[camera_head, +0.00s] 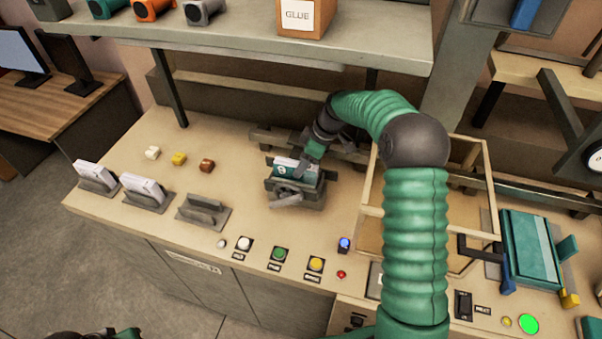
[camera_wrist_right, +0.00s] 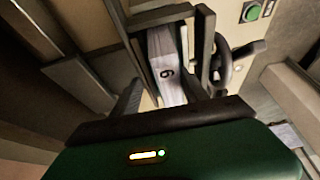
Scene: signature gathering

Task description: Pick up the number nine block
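The number block, a white-sided signature block, stands in a grey metal clamp (camera_head: 312,190) at the middle of the bench. In the head view the block (camera_head: 284,166) shows a white top and a dark green face, partly covered by my gripper. In the right wrist view the block (camera_wrist_right: 166,68) carries a black digit that looks like a 9, though its orientation is unclear. My right gripper (camera_head: 302,168) is low over the clamp, close to the block. In the wrist view its fingers (camera_wrist_right: 172,92) are apart, on either side of the block's near end.
Two grey holders with white blocks (camera_head: 145,187) and an empty holder (camera_head: 203,213) stand at left. Buttons, including a green one (camera_head: 279,254), line the front edge. A wooden crate frame (camera_head: 368,212) stands right of the clamp. A shelf (camera_head: 380,45) overhangs behind.

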